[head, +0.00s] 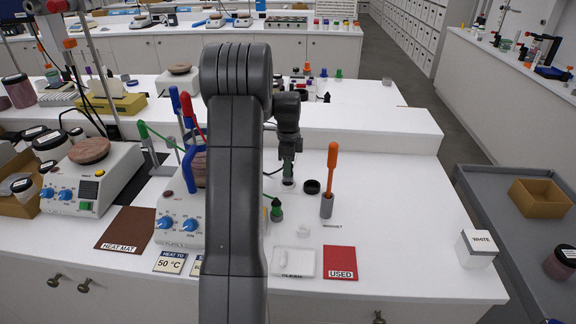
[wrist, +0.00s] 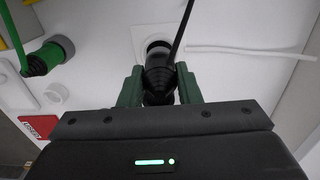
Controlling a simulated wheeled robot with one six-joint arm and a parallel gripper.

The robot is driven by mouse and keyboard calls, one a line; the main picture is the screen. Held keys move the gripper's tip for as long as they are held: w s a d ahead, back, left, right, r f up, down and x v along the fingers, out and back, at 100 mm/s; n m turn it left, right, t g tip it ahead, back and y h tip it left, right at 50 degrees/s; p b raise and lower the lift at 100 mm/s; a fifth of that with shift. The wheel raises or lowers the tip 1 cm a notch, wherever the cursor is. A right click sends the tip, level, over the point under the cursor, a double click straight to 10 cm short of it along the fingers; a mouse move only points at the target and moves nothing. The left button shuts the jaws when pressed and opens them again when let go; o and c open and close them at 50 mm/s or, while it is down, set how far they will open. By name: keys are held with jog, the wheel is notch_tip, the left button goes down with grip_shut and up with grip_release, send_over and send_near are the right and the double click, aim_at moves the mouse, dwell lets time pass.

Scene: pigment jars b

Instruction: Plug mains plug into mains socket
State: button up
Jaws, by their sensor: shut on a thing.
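My gripper (wrist: 159,84) is shut on the black mains plug (wrist: 158,72), with a green finger on either side of it. The plug's black cord rises from it towards the top of the wrist view. Beyond the plug is the pale mains socket (wrist: 151,43), round-rimmed on a white plate. The plug overlaps the socket in this view; I cannot tell whether its pins are in. In the head view my gripper (head: 288,168) points down over the white bench, right of my arm, and mostly hides the plug and socket.
A black ring-shaped cap (head: 312,187) and an orange-handled tool in a grey holder (head: 327,206) stand close on the right. A green-topped item (head: 276,210) stands in front. A hot plate (head: 180,222) is on the left. The bench right of the holder is mostly clear.

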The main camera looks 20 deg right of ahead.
jog(key=shift+f+b, duration=0.75)
jog(key=shift+f, duration=0.5)
jog(key=o, duration=1.1)
jog(key=shift+c, duration=0.2)
notch_tip(320, 180, up, 14)
jog(key=b, duration=0.1)
jog(key=shift+f, duration=0.15)
notch_tip(320, 180, down, 13)
jog(key=shift+f+p, duration=0.15)
jog(key=shift+p, duration=0.4)
jog(key=shift+r, duration=0.35)
